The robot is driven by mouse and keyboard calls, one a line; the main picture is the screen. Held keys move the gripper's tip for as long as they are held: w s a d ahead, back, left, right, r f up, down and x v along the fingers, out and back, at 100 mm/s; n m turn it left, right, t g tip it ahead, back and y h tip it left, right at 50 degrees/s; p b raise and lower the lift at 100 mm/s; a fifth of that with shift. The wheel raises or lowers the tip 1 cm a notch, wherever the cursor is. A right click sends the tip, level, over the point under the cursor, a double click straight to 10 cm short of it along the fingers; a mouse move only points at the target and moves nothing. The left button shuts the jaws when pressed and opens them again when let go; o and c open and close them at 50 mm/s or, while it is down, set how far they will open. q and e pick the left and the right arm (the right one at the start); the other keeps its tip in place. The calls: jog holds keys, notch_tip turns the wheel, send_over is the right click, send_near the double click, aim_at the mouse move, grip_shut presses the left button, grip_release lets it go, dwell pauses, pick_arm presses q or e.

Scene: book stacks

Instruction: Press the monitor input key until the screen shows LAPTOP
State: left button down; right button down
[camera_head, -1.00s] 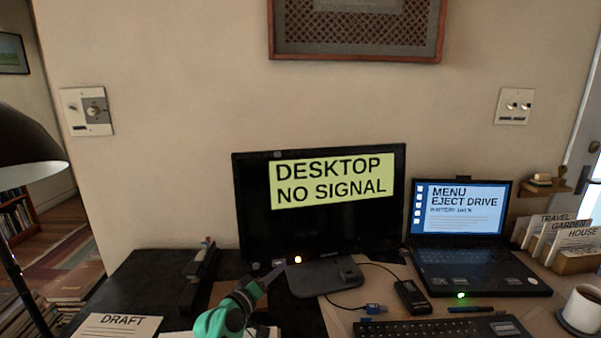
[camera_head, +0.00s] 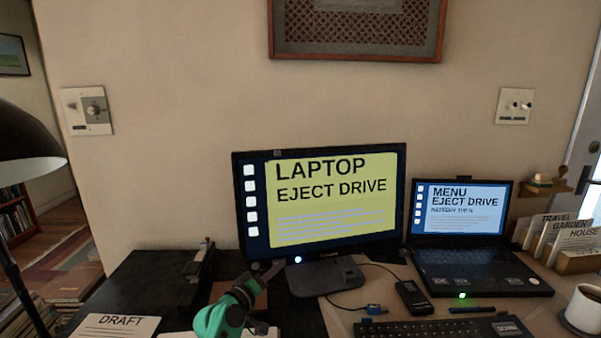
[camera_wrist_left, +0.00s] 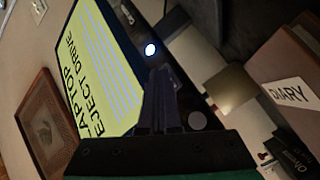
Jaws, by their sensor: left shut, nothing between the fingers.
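The monitor (camera_head: 390,210) stands upright on the desk, and its screen reads LAPTOP, EJECT DRIVE. A small light (camera_head: 298,259) on its lower bezel glows bluish white. In the left wrist view the screen (camera_wrist_left: 100,80) and the light (camera_wrist_left: 151,49) also show. My left gripper (camera_head: 268,270) is shut and empty, its tips at the monitor's lower left edge. In the wrist view its fingers (camera_wrist_left: 160,85) point at the bezel just below the light. The fingertips hide the input key, so I cannot tell whether they touch it. My right gripper is out of view.
A laptop (camera_head: 460,209) showing MENU stands to the right of the monitor. A keyboard (camera_head: 440,329), a small black device (camera_head: 411,297) and a white mug (camera_head: 583,308) are in front. A DRAFT sheet (camera_head: 118,326) and a lamp (camera_head: 25,140) are at left.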

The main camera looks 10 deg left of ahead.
pick_arm(q)
jog(key=shift+s+d+r+p, duration=0.15)
jog(key=shift+s+d+p, duration=0.1)
jog(key=shift+s+p, duration=0.35)
jog(key=s+d+p, duration=0.1)
jog(key=s+p, duration=0.1)
jog(key=s, duration=0.1)
jog(key=s+d+r+p, duration=0.1)
jog(key=s+p, duration=0.1)
jog(key=shift+s+d, duration=0.15)
jog(key=shift+d, duration=0.15)
jog(key=shift+f, duration=0.1)
